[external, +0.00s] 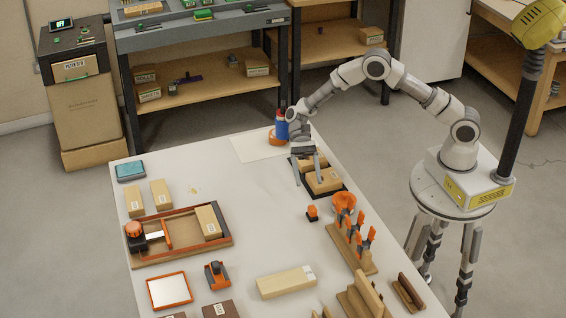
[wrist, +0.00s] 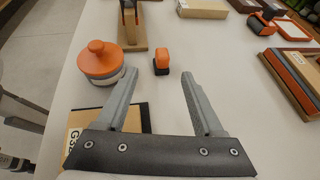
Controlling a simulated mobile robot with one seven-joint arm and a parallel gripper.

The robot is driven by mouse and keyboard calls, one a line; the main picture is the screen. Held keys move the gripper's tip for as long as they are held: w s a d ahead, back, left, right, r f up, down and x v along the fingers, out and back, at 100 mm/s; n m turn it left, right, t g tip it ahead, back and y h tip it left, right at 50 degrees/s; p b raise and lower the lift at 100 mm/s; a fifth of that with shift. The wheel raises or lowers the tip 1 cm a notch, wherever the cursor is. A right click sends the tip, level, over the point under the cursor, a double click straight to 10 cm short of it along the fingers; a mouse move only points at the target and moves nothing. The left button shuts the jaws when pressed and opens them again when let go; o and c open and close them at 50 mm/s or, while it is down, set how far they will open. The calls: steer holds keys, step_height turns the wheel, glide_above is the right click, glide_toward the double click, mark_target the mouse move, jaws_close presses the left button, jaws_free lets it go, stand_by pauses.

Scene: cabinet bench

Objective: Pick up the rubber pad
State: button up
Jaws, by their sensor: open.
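No item is plainly marked as the rubber pad. A flat black pad or tray (external: 336,189) lies on the table with wooden blocks (external: 324,181) on it; its black surface also shows in the wrist view (wrist: 144,116), left of and behind the fingers. A small teal-topped flat item (external: 130,169) lies at the table's far left corner. I cannot tell which is the rubber pad. My gripper (external: 308,172) is open and empty above the blocks. In the wrist view its fingers (wrist: 158,74) are wide apart, with a small orange and black item (wrist: 161,61) beyond them.
An orange round container (external: 343,202) and a wooden rack with orange clamps (external: 352,245) stand nearby. A blue and orange bottle (external: 281,128) stands behind the gripper. A wooden tray (external: 185,256) lies at left. The table's middle is mostly clear.

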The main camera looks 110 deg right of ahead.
mark_target(312, 205)
steer(key=b+x, duration=0.1)
steer(key=x, duration=1)
steer(key=shift+w+a, duration=0.1)
steer(key=shift+w, duration=0.1)
jaws_close()
